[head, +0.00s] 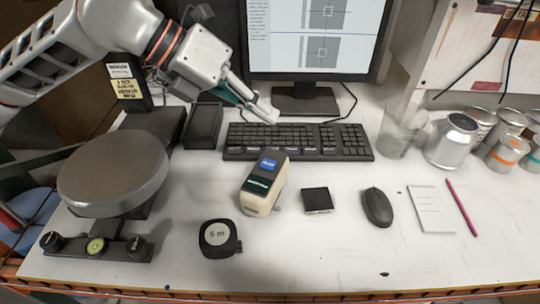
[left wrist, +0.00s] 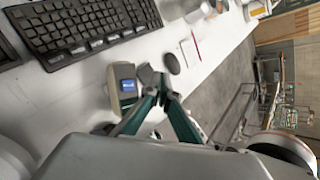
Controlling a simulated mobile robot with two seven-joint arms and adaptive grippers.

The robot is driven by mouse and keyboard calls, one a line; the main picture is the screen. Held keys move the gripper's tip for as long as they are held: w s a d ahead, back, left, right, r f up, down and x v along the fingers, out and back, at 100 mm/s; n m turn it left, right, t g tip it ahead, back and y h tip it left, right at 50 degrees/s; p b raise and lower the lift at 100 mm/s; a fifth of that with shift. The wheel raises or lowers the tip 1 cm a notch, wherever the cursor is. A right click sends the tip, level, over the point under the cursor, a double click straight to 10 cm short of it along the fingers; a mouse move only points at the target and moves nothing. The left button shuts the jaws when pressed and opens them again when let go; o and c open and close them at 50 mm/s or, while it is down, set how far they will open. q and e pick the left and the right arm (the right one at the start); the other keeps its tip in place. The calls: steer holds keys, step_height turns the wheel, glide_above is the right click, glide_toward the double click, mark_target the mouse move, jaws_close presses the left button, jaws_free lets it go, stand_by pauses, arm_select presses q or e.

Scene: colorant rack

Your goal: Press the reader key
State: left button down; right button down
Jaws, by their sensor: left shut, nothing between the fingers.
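The reader (head: 264,183) is a small cream and dark green device with a blue screen. It stands on the white table in front of the keyboard. Its key cannot be made out clearly. My left gripper (head: 267,116) is shut and empty, above the keyboard and behind the reader in the head view. In the left wrist view the reader (left wrist: 124,90) shows just beyond the green fingers of my left gripper (left wrist: 162,82), apart from them as far as I can tell. My right gripper is not in view.
A keyboard (head: 298,140) and monitor (head: 317,37) stand behind the reader. A round scale (head: 113,172) and a tape measure (head: 219,238) lie left. A black square (head: 317,200), mouse (head: 377,207), notepad (head: 431,208) and pink pen (head: 461,207) lie right. Metal cans (head: 453,140) stand back right.

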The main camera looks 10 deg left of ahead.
mark_target(264, 164)
arm_select(q)
step_height(264, 164, down, 8)
steer(key=b, duration=0.4)
steer(key=shift+f+b, duration=0.35)
steer(key=shift+f, duration=0.1)
steer(key=shift+r, duration=0.1)
stand_by(0.4)
stand_by(0.9)
steer(key=shift+f+b, duration=0.4)
steer(key=shift+f, duration=0.1)
